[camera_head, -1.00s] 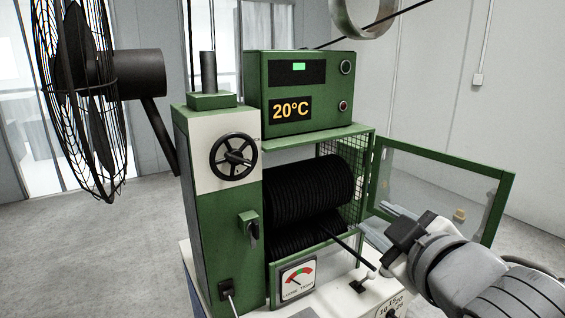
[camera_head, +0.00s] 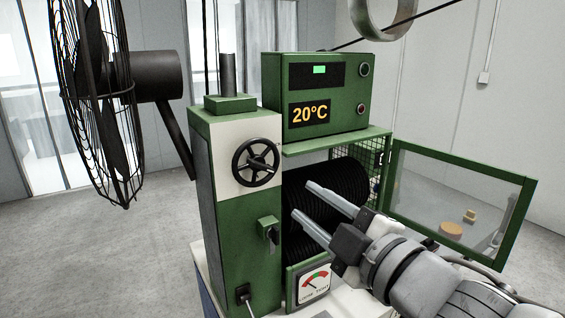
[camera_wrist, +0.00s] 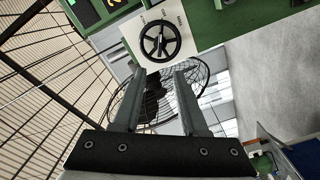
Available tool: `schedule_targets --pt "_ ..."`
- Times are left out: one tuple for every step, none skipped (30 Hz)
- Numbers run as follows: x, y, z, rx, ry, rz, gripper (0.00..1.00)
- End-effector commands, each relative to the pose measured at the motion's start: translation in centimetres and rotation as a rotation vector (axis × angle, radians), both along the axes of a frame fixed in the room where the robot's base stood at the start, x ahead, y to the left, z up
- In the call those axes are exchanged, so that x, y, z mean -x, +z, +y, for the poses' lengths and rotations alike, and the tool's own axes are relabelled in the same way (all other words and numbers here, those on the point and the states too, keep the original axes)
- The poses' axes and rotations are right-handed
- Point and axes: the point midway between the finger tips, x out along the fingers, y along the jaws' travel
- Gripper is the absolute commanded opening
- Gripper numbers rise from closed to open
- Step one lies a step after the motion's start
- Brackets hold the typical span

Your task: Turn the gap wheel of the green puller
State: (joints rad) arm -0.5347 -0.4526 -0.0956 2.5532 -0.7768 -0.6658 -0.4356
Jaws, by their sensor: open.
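The green puller (camera_head: 232,215) stands in the middle of the head view. Its black gap wheel (camera_head: 256,162), with spokes and a hub, is on the white upper panel of the left column. My gripper (camera_head: 302,200) is open and empty, below and to the right of the wheel and in front of the black rollers (camera_head: 345,190). In the wrist view the wheel (camera_wrist: 160,41) shows whole on its white panel, beyond my open gripper (camera_wrist: 165,75) and apart from the fingers.
A small black lever (camera_head: 268,229) sticks out below the wheel. A caged fan (camera_head: 100,95) stands left of the puller. The green-framed clear guard door (camera_head: 450,190) stands open at right. A temperature box (camera_head: 318,90) reads 20°C.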

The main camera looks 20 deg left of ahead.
Motion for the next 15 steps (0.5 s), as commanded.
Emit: schedule_targets --pt "-0.5 0.0 0.6 0.001 0.0 0.002 0.42" --pt "-0.8 0.0 0.9 0.002 0.0 0.001 0.42" --pt "-1.1 0.0 1.3 0.002 0.001 0.003 0.42" --pt "-1.3 0.0 1.7 0.002 0.002 0.002 0.42" --pt "-1.6 0.0 2.0 0.001 0.0 0.002 0.42" --pt "-2.0 -0.1 2.4 0.001 0.0 0.002 0.42" --pt "-2.3 -0.1 2.8 0.001 0.0 0.002 0.42" --pt "-2.6 -0.1 3.2 0.001 0.001 0.001 0.42" --pt "-2.9 -0.1 3.7 0.001 0.001 0.002 0.42" --pt "-3.2 -0.1 4.1 0.0 0.0 0.001 0.42" --pt "-3.5 -0.2 4.4 0.001 0.001 0.001 0.42" --pt "-3.9 -0.1 4.9 -0.001 0.0 0.002 0.42" --pt "-4.2 -0.1 5.3 0.001 0.001 0.002 0.42" --pt "-4.5 -0.1 5.7 0.001 0.001 0.002 0.42" --pt "-4.9 -0.1 6.2 0.001 0.001 0.002 0.42"
